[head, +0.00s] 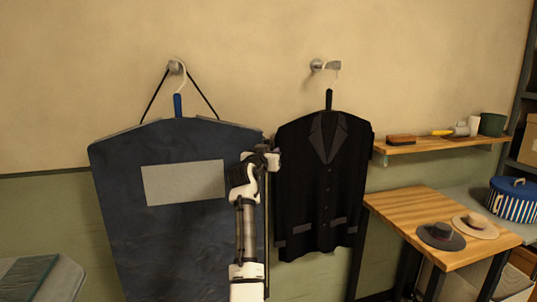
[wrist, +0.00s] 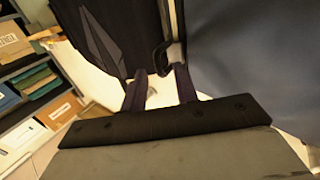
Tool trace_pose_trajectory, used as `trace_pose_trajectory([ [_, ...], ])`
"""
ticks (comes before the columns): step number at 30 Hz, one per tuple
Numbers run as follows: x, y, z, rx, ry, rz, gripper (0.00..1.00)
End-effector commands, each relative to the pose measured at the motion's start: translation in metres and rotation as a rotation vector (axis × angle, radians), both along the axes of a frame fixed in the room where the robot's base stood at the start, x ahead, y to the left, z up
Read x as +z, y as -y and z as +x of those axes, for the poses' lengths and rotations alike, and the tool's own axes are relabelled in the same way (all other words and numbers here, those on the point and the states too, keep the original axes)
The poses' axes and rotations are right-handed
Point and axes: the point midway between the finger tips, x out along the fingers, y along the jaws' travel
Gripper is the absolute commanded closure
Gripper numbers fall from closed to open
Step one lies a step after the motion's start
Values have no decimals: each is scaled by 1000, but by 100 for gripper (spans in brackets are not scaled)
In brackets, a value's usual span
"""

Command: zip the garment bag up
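The navy garment bag (head: 120,200), with a pale grey panel on its front, hangs by a blue-necked hanger and dark straps from a wall hook at left. My gripper (head: 268,158) is at the bag's upper right edge. In the wrist view, my gripper (wrist: 161,70) has its two dark fingers apart, beside the bag's blue-grey side (wrist: 250,50). A dark hook-shaped piece (wrist: 158,57), perhaps the zip pull, shows between the fingertips on the bag's edge. I cannot tell whether the fingers press on it. My arm hides part of the bag's right edge.
A black jacket (head: 300,185) hangs close to the right of my gripper. Farther right are a wall shelf (head: 430,146) with a brush and cups, a wooden table (head: 405,205) with two hats, and a striped box (head: 512,203). A grey surface (head: 65,285) is at lower left.

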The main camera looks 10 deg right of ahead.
Motion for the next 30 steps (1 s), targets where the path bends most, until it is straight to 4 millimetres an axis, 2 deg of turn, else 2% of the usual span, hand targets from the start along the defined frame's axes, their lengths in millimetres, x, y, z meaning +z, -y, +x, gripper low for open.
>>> trace_pose_trajectory([
  [8, -5, -11, -16, 1, 0, 0, 70],
  [21, -3, -54, -86, 1, 4, 0, 70],
  [25, -2, -64, -103, 1, 4, -1, 70],
  [30, -1, -71, -115, 0, 2, 0, 70],
])
